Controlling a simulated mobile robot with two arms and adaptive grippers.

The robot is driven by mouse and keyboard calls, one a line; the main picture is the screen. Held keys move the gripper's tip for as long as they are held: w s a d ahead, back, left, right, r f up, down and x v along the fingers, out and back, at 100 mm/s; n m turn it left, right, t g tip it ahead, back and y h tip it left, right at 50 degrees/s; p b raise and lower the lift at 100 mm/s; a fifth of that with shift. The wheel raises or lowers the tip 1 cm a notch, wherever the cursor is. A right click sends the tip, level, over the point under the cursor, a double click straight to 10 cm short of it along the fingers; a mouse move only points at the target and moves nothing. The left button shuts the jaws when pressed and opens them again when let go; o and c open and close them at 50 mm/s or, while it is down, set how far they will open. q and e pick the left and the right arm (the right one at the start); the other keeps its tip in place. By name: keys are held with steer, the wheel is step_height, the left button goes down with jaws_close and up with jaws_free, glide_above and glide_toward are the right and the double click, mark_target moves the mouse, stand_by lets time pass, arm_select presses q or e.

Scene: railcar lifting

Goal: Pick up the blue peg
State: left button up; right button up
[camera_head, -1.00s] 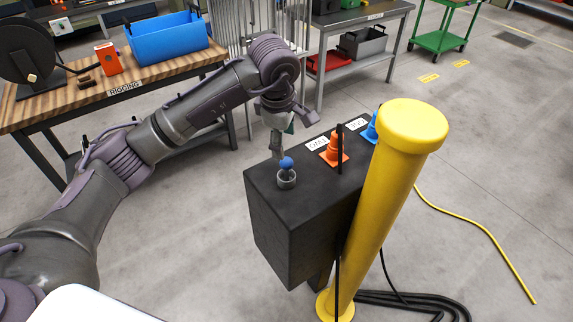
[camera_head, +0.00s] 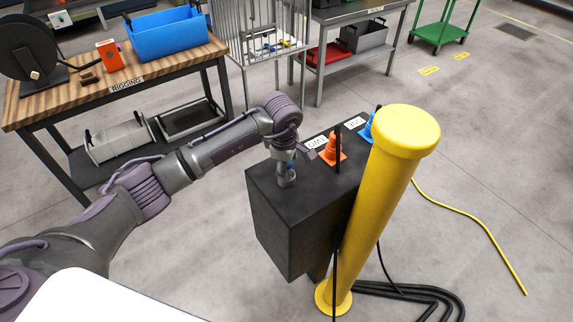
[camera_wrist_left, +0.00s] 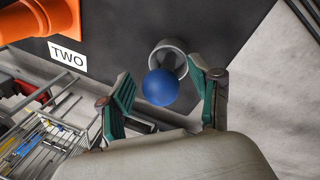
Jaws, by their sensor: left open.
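The blue peg (camera_wrist_left: 160,87) shows a round blue head at the mouth of a grey round socket (camera_wrist_left: 170,52) on top of the black box (camera_head: 300,215). In the head view only a little of its blue (camera_head: 291,165) shows beside my gripper. My left gripper (camera_wrist_left: 166,88) is open, with one green-padded finger on each side of the blue head. A gap shows between the head and each finger in the wrist view. The peg's lower part is hidden. My right gripper is not in view.
An orange cone (camera_head: 332,149) and a blue cone (camera_head: 367,128) stand farther along the box, near white labels. A thick yellow post (camera_head: 380,210) rises close at the box's right. A wooden-topped bench (camera_head: 130,75) stands at the back left. Open floor lies between.

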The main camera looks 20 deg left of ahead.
arm_select(q)
steer(key=c, duration=1.1)
jaws_close()
steer(key=shift+r, duration=0.15)
